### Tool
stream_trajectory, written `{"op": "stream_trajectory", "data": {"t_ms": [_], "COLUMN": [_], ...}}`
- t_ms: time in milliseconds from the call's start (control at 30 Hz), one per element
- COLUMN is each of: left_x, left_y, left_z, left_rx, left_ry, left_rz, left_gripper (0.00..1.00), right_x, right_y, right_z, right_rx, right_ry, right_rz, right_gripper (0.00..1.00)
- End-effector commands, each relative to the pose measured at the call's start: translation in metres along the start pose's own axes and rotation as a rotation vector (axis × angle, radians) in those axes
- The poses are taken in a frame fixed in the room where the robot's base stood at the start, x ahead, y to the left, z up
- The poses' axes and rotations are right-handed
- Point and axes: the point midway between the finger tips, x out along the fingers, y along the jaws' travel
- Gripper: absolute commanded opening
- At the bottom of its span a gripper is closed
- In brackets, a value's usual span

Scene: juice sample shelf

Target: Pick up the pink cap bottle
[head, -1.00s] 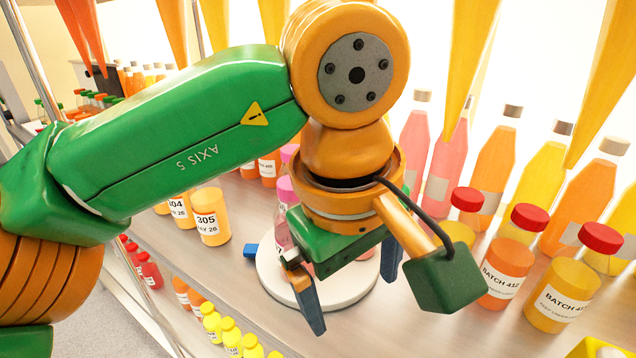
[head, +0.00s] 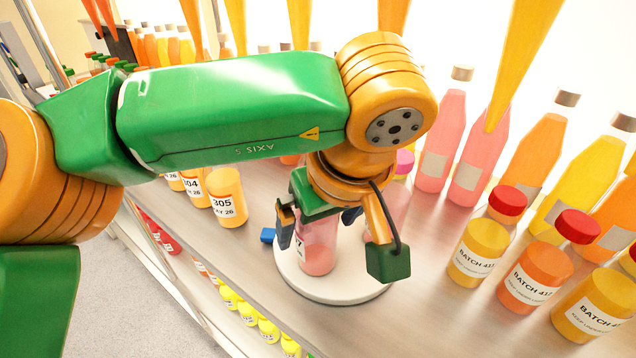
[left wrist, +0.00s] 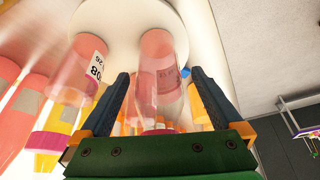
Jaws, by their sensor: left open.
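A clear bottle with pink contents (head: 318,256) stands upright on a white round disc (head: 345,294). My left gripper (head: 317,226) is open, with one finger on each side of this bottle. In the left wrist view the bottle (left wrist: 158,85) stands between the open fingers (left wrist: 160,76), and a bit of pink cap shows near the palm. Whether the fingers touch it I cannot tell. A second pink bottle (left wrist: 75,75) with a pink cap (left wrist: 45,141) stands beside it, outside the fingers. In the head view its cap (head: 403,162) shows behind my wrist. My right gripper is not in view.
Red-capped jars (head: 535,274) stand to the right of the disc, with tall bottles (head: 441,135) behind. Orange jars (head: 228,197) and a small blue object (head: 268,235) are to the left. Yellow-capped bottles (head: 268,330) fill a lower shelf beyond the front edge.

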Motion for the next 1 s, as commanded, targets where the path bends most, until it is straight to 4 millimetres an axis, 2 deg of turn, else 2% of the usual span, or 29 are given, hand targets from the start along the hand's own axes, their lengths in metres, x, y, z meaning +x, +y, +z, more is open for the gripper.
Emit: {"op": "stream_trajectory", "data": {"t_ms": [100, 267, 367, 633, 667, 867, 1000], "left_x": [0.009, 0.01, 0.009, 0.009, 0.009, 0.009, -0.002], "left_y": [0.0, 0.0, 0.0, 0.0, 0.0, 0.0, 0.001], "left_z": [0.0, 0.0, 0.0, 0.0, 0.0, 0.0, -0.005], "left_rx": [-0.001, -0.001, -0.001, -0.001, -0.001, -0.002, -0.004], "left_ry": [0.0, 0.0, -0.001, -0.001, -0.001, 0.0, 0.001], "left_rz": [0.0, 0.001, 0.001, 0.001, 0.001, 0.002, 0.003], "left_gripper": [1.0, 1.0, 0.76, 0.03, 0.0, 0.0, 0.0], "right_x": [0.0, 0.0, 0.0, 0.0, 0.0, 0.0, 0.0], "right_y": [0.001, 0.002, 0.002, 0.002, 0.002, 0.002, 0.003], "right_z": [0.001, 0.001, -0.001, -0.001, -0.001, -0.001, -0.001], "right_rx": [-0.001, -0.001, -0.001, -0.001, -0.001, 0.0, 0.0], "right_ry": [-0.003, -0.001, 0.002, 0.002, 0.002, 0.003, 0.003], "right_rz": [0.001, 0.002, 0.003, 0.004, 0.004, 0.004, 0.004], "right_gripper": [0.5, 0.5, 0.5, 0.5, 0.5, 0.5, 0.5]}}
